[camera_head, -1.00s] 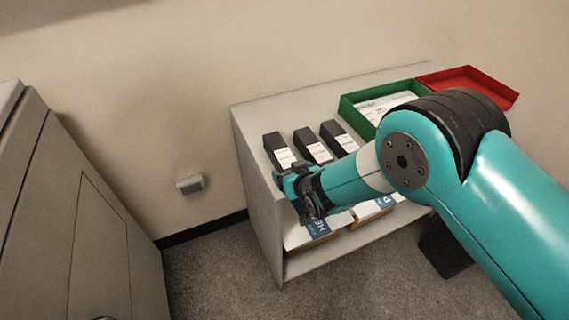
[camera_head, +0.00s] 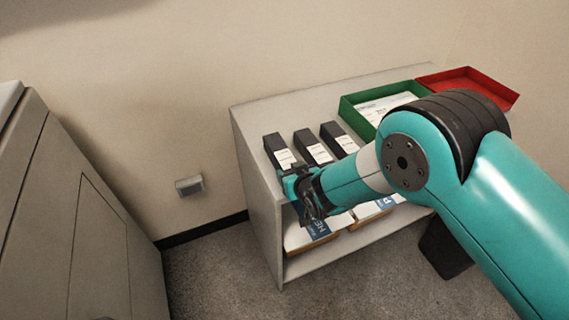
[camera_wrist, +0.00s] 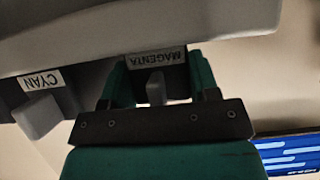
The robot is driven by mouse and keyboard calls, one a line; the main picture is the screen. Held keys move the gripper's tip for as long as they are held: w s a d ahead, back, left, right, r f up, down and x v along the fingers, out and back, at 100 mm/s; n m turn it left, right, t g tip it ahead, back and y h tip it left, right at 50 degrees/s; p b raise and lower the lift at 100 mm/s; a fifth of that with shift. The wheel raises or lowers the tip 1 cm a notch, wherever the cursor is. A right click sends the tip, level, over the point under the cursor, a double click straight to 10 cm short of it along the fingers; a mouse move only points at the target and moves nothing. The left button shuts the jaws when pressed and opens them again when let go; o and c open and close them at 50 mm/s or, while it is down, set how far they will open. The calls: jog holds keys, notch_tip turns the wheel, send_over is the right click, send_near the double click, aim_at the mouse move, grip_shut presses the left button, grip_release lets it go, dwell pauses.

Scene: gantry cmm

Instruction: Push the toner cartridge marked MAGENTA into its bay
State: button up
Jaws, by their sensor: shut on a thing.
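The MAGENTA toner cartridge (camera_wrist: 178,68) is dark, with a white label that reads upside down in the wrist view. A grey tab (camera_wrist: 155,86) sticks out of its end. My gripper (camera_wrist: 158,76) has its teal fingers on either side of that tab and is shut on the cartridge. In the head view my gripper (camera_head: 293,186) is at the front end of the leftmost of three black cartridges (camera_head: 279,151) on the shelf unit. The labels are too small to read there. The bay is not identifiable.
A CYAN label (camera_wrist: 41,81) and its grey tab (camera_wrist: 38,117) are beside MAGENTA in the wrist view. The shelf unit (camera_head: 262,205) holds a green tray (camera_head: 352,117), a red tray (camera_head: 490,86) and boxes below. A beige cabinet (camera_head: 75,220) stands at left, with open floor between.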

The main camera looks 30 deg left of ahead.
aim_at(289, 163)
jog(key=shift+r+p, duration=0.6)
jog(key=shift+r, duration=1)
